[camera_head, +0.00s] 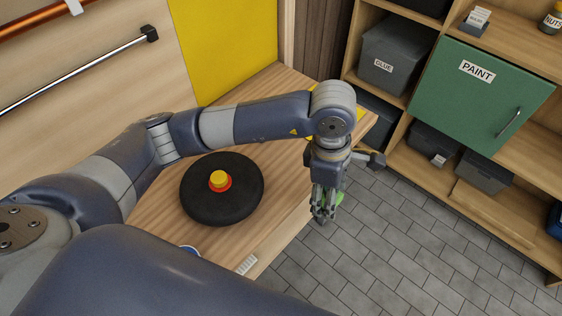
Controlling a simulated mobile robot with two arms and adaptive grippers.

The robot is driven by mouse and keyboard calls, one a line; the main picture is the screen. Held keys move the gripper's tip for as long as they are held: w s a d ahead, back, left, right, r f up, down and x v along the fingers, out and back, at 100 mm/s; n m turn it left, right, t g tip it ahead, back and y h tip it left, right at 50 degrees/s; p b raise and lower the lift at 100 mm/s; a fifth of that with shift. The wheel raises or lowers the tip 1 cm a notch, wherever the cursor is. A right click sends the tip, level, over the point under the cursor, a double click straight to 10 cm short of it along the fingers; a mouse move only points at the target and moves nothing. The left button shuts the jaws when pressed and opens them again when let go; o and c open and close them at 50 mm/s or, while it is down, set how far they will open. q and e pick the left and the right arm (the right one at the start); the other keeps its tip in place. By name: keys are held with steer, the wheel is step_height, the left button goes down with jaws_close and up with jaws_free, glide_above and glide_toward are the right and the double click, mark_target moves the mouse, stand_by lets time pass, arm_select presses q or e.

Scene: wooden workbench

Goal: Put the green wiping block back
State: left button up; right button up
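My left gripper (322,213) points down just past the right edge of the wooden workbench (150,205), with grey floor behind it in the picture. A small green piece, which looks like the green wiping block (338,198), shows at its fingers. The fingers appear closed on it, and they hide most of it. My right gripper is not in view.
A round black disc (205,205) with a red and yellow knob (219,180) sits on the bench. A yellow patch (359,114) lies partly behind my wrist. A shelf with grey bins (393,55) and a green PAINT door (480,95) stands right, across open floor (400,240).

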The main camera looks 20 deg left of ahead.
arm_select(q)
steer(key=w+a+p, duration=0.1)
steer(key=w+a, duration=0.2)
steer(key=w+a+p, duration=0.1)
steer(key=w+a, duration=0.2)
steer(key=a, duration=0.1)
steer(key=w+a+f+p, duration=0.1)
steer(key=w+a, duration=0.2)
steer(key=w, duration=0.1)
steer(key=shift+a+f+p, duration=0.1)
steer(key=shift+a+p, duration=0.05)
steer(key=shift+p, duration=0.15)
steer(key=shift+w+a+f, duration=0.1)
steer(key=shift+w+a, duration=0.15)
steer(key=shift+w+a+f, duration=0.1)
steer(key=shift+a+f, duration=0.05)
step_height(320, 180, down, 3)
steer(key=shift+r+p, duration=0.15)
steer(key=shift+p, duration=0.6)
steer(key=shift+f, duration=0.3)
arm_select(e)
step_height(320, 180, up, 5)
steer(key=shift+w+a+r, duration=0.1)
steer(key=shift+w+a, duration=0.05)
arm_select(q)
steer(key=shift+f, duration=0.1)
